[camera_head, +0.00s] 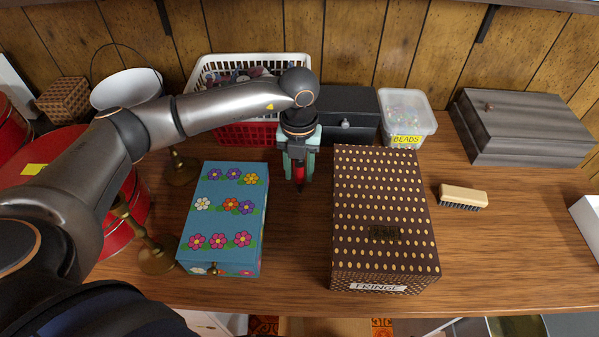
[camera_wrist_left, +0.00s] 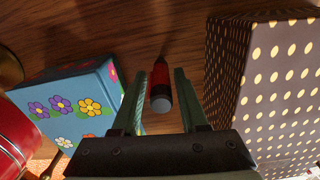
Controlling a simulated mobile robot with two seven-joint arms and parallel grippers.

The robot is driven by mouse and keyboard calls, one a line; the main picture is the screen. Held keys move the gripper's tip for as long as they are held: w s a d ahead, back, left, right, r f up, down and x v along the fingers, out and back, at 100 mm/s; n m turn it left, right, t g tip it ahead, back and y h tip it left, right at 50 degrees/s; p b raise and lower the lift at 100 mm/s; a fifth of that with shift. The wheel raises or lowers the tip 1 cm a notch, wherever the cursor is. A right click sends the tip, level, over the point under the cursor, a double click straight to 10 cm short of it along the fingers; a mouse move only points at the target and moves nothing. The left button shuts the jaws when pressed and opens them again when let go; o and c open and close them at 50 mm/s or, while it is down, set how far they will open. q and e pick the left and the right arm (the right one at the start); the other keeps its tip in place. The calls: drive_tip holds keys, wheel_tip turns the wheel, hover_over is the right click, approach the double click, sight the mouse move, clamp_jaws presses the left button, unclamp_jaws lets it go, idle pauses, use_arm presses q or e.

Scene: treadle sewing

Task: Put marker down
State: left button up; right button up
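The red marker (camera_head: 299,174) with a dark tip is between the fingers of my left gripper (camera_head: 299,165), in the gap between the flowered box and the fringe box. In the left wrist view the marker (camera_wrist_left: 161,88) shows its grey end towards the camera and its dark tip pointing away to the wood. The fingers (camera_wrist_left: 160,98) stand apart on both sides of it, with a narrow gap visible at each side. The tip is at or close to the tabletop; I cannot tell if it touches. My right gripper is not in view.
A blue flowered box (camera_head: 222,215) stands left of the gripper and a brown dotted fringe box (camera_head: 385,220) right. Behind are a white-and-red basket (camera_head: 250,133), a black box (camera_head: 350,112) and a beads tub (camera_head: 407,115). A brush (camera_head: 462,197) lies right; wood around it is clear.

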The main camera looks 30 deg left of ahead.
use_arm(q)
clamp_jaws()
drive_tip(key=shift+r, duration=0.1)
idle(0.3)
